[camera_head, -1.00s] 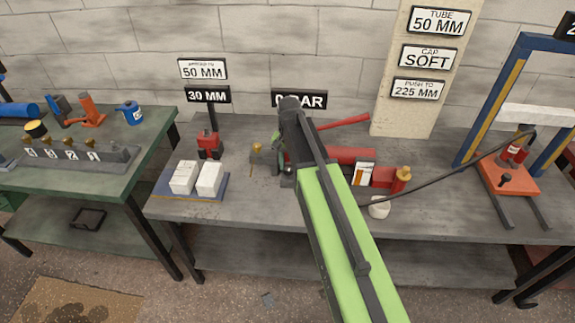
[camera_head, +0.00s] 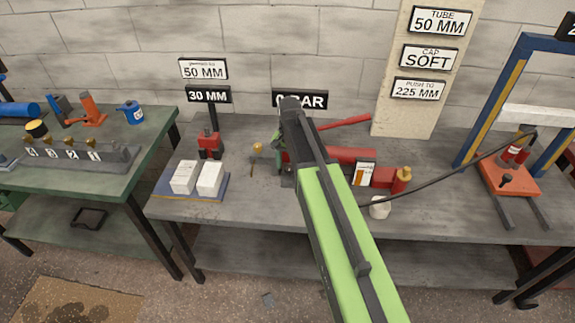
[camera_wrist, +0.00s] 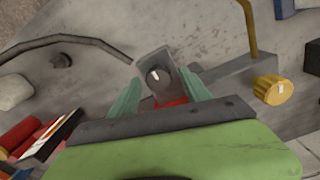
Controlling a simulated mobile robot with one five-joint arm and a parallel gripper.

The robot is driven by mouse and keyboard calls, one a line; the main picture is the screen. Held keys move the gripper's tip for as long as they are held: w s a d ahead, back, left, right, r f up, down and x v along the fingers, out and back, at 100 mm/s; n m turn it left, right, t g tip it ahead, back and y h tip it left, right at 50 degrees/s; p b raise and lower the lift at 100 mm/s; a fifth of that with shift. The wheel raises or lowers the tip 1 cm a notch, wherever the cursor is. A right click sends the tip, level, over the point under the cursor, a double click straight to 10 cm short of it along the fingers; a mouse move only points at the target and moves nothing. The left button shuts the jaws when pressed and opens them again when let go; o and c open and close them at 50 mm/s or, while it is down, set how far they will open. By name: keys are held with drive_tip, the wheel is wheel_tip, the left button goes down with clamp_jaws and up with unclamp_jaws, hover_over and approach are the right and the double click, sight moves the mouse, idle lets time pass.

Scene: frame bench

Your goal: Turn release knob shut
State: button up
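In the wrist view, a dark round knob (camera_wrist: 158,76) with a white mark stands on a grey block, between the teal fingers of my open gripper (camera_wrist: 157,92). The fingers are spread on either side of it, with a gap visible; I cannot tell their height relative to it. I take it to be the release knob, though no label shows. In the head view my green arm hides this knob, and my gripper (camera_head: 282,150) is partly visible beside the red pump (camera_head: 350,156) on the grey bench.
White blocks (camera_head: 210,179) lie on a blue tray at left. A sign (camera_head: 300,99) behind reads BAR, partly covered.

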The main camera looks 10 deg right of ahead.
sight(289, 168)
wheel_tip(289, 168, up, 17)
drive_tip(key=p, duration=1.7)
drive_tip(key=shift+r, duration=0.2)
drive_tip(key=s+a+n, duration=0.1)
drive_tip(key=s+n, duration=0.5)
drive_tip(key=s, duration=0.9)
drive_tip(key=shift+s+f, duration=0.15)
drive_tip(key=shift+f, duration=0.2)
